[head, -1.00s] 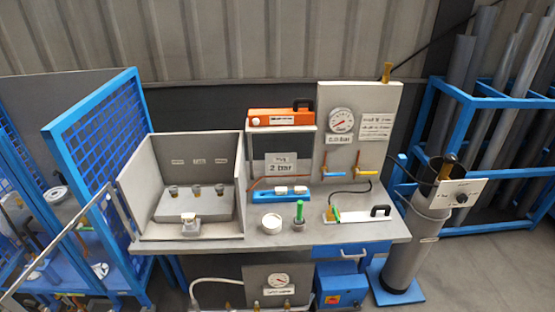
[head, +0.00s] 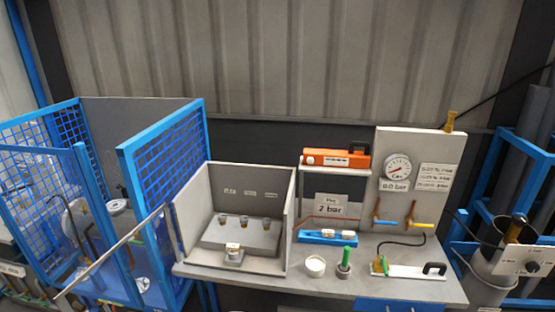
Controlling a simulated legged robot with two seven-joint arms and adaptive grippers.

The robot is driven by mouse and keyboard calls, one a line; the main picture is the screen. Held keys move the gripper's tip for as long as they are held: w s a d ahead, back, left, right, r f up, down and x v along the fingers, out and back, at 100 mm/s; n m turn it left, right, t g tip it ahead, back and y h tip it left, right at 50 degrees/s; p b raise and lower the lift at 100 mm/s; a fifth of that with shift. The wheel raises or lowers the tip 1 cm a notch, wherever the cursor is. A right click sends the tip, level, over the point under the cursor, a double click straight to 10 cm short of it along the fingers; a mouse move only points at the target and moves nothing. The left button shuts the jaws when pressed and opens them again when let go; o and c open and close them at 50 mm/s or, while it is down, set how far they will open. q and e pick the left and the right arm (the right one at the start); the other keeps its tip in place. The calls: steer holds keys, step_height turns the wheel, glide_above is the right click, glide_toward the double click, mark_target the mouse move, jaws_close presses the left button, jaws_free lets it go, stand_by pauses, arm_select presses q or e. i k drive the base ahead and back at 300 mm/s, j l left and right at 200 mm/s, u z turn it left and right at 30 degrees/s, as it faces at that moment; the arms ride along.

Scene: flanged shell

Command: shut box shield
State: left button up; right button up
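A grey open-fronted box (head: 209,200) stands at the left end of the workbench, with back and side walls. Inside it a grey step holds three small dark cups (head: 244,221), and a small white-topped block (head: 233,253) sits in front. A thin pale bar (head: 110,251) slopes from the box's front left corner out to the lower left. It looks like the edge of a shield swung open; I cannot tell whether a clear panel fills it. Neither of my grippers is in view.
A blue mesh cage (head: 165,150) stands left of the bench (head: 340,284). On the bench are a white round pot (head: 316,266), a green-topped piece (head: 345,258) and a white plate with a black handle (head: 420,271). A gauge panel (head: 410,150) rises at the back right.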

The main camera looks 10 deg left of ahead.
mark_target(61, 301)
steer(key=i+j+z, duration=0.15)
steer(key=j, duration=0.65)
steer(key=j+z, duration=0.2)
steer(key=j, duration=0.6)
steer(key=j+z, duration=0.15)
steer(key=j, duration=0.7)
steer(key=j+z, duration=0.2)
steer(key=j, duration=0.65)
steer(key=k+j+z, duration=0.15)
steer(key=j, duration=0.65)
